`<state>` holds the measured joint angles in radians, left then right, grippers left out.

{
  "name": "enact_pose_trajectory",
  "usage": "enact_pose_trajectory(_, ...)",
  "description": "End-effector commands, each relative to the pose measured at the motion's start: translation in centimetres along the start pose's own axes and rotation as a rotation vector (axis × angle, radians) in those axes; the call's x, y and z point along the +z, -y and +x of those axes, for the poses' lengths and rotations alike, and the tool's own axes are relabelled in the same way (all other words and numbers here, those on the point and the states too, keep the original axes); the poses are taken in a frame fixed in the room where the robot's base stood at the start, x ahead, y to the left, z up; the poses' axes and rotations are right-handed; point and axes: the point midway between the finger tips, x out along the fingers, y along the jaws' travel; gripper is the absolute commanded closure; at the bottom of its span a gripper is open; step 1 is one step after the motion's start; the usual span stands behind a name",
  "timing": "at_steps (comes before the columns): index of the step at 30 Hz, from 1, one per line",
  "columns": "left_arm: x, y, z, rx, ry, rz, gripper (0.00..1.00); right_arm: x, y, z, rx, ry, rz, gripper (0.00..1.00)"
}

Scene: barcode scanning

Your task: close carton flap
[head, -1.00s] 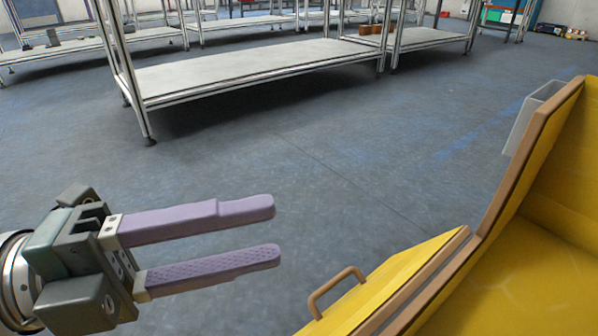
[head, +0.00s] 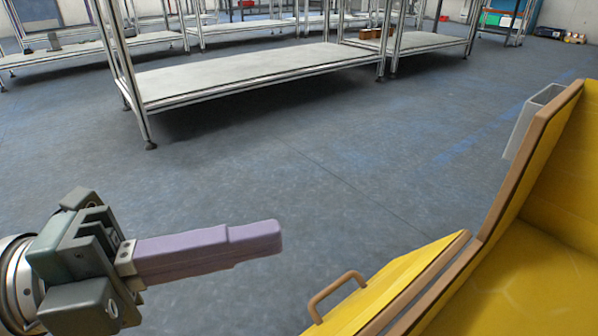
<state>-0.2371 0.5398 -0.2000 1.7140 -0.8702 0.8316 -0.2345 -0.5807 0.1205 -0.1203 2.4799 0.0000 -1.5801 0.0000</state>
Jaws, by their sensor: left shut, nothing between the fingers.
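A yellow carton (head: 555,262) with brown edges fills the lower right of the head view. Its yellow flap (head: 398,281) with a brown handle (head: 336,297) hangs outward on the left side, tilted away from the carton's opening. My left gripper (head: 278,238) is at the lower left, shut and empty, with its purple fingers together and pointing right. Its tips are apart from the flap and handle, up and to the left of them. The lower part of the carton and flap is cut off by the frame. My right gripper is not in view.
A grey bin (head: 531,122) is fixed at the carton's far outer side. A metal rack with a pale low shelf (head: 240,73) stands behind, with more racks farther back. The blue-grey floor (head: 300,170) between is clear.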

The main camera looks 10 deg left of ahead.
Motion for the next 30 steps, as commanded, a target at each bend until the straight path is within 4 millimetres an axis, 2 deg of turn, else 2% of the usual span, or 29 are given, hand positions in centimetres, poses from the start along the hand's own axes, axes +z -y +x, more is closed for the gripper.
enact_pose_trajectory(27, 0.0, 0.0, 0.0, 0.0, 0.0, 0.0, 1.0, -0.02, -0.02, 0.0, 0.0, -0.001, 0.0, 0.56)
enact_pose_trajectory(30, 0.0, 0.0, 0.0, 0.0, 0.0, 0.0, 0.89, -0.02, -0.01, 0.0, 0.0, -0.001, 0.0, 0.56)
